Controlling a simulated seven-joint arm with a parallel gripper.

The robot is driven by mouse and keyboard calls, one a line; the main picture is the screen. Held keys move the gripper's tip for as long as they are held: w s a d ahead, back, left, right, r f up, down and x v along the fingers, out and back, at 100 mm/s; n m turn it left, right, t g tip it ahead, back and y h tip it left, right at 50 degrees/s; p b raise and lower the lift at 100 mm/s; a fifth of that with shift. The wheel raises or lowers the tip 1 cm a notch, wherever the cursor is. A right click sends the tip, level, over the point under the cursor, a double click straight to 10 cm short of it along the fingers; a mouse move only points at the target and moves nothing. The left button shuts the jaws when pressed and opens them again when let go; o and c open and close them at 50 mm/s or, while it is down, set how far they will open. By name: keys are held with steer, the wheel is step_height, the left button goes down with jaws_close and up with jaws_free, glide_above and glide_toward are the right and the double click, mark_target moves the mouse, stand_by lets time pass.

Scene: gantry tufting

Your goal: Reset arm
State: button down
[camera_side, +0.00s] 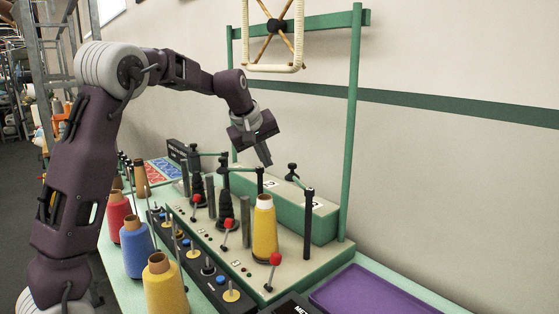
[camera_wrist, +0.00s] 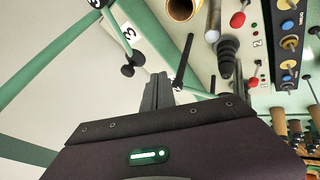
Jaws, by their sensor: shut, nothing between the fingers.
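My gripper (camera_side: 265,157) hangs in the air above the back of the machine panel (camera_side: 210,232), fingers pointing down. Its fingers are together with nothing between them. In the wrist view the closed fingers (camera_wrist: 158,92) stick out past the dark gripper body, beside a black post. My arm is bent over the bench from the left, apart from everything on it. A yellow thread cone (camera_side: 264,225) stands upright on the panel, below my gripper. The open top of a cone (camera_wrist: 183,8) shows at the upper edge of the wrist view.
A green frame (camera_side: 354,120) rises behind, with a cream hoop (camera_side: 276,68) hanging from it. Red-knobbed levers (camera_side: 228,224) and black tapered posts (camera_side: 225,205) stand on the panel. Red, blue and yellow cones (camera_side: 163,288) stand in front. A purple tray (camera_side: 375,292) lies at right, empty.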

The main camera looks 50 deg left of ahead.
steer(key=v, duration=1)
steer(key=s+d+f+m+h, duration=0.15)
steer(key=s+d+m, duration=0.35)
steer(key=s+d, duration=0.55)
steer(key=s+d+f+m, duration=0.4)
steer(key=s+f, duration=0.1)
steer(key=s, duration=0.4)
steer(key=s+d+f+m+h, duration=0.1)
steer(key=s+d+f+m, duration=0.3)
steer(key=s, duration=0.6)
steer(key=shift+d+f+m+g, duration=0.3)
steer(key=shift+d+f+m, duration=0.15)
steer(key=shift+f, duration=0.2)
